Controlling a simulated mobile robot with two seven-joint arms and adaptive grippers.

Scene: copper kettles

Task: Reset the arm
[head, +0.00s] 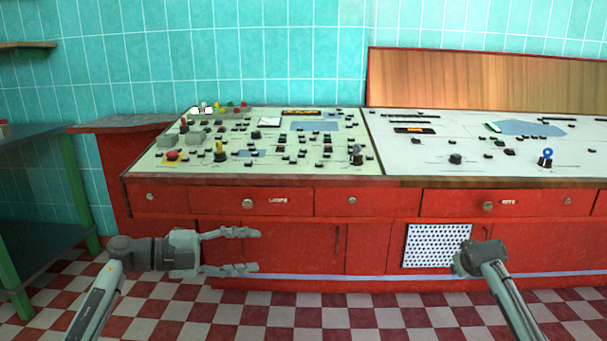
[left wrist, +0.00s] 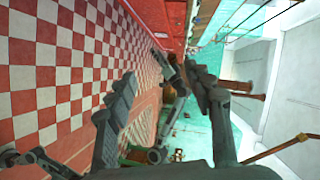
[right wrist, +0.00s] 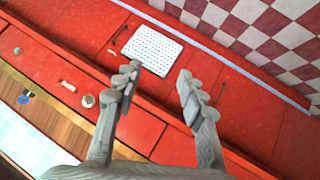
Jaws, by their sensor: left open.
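My left gripper (head: 257,251) is open and empty, in front of the red cabinet doors in the head view. Its two fingers point right and are spread apart; they also show in the left wrist view (left wrist: 163,90). My right gripper is at the lower right of the head view (head: 470,258), mostly hidden by its own wrist. In the right wrist view (right wrist: 158,88) its fingers are spread apart with nothing between them, facing the red cabinet front (right wrist: 180,140).
A red control desk (head: 270,231) with a pale panel (head: 210,165) of knobs and buttons spans the view. A perforated white grille (head: 437,246) is set in its front. A dark green-legged table (head: 40,215) stands at left. The checkered floor (head: 270,315) in front is clear.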

